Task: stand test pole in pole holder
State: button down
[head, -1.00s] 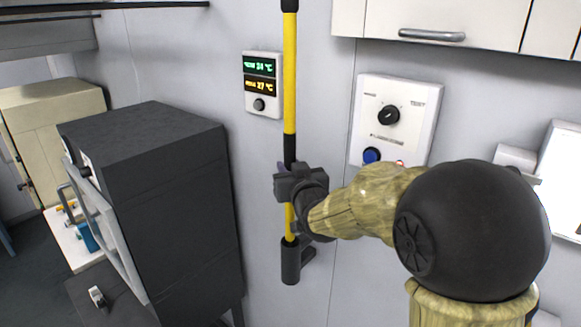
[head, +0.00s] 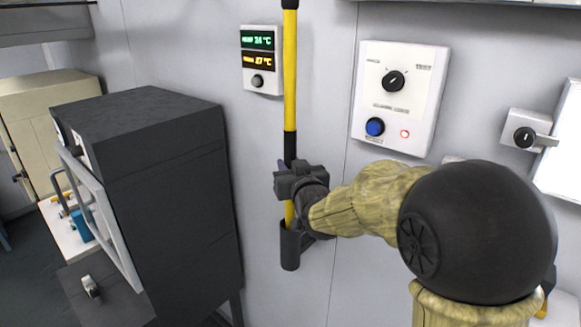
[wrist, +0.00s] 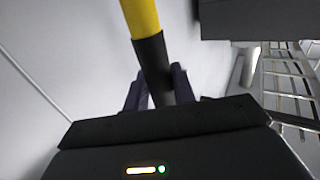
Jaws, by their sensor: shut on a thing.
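The test pole (head: 290,75) is long and yellow with black bands, and stands upright against the wall in the head view. Its lower end meets the mouth of the dark tubular pole holder (head: 290,250) on the wall; how deep it sits inside is hidden. My gripper (head: 287,178) is shut on the pole's black grip section, just above the holder. In the wrist view the pole (wrist: 150,50) passes between the two fingers of my gripper (wrist: 160,90).
A dark cabinet oven (head: 150,180) stands left of the pole. A temperature display (head: 262,60) and a control panel with knob and blue button (head: 400,100) hang on the wall either side. A small knob switch (head: 525,130) is further right.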

jog(key=shift+f+b, duration=1.65)
jog(key=shift+f, duration=0.1)
jog(key=c, duration=1.1)
grip_release()
jog(key=b+v, duration=0.5)
jog(key=v, duration=1.2)
jog(key=shift+s, duration=0.2)
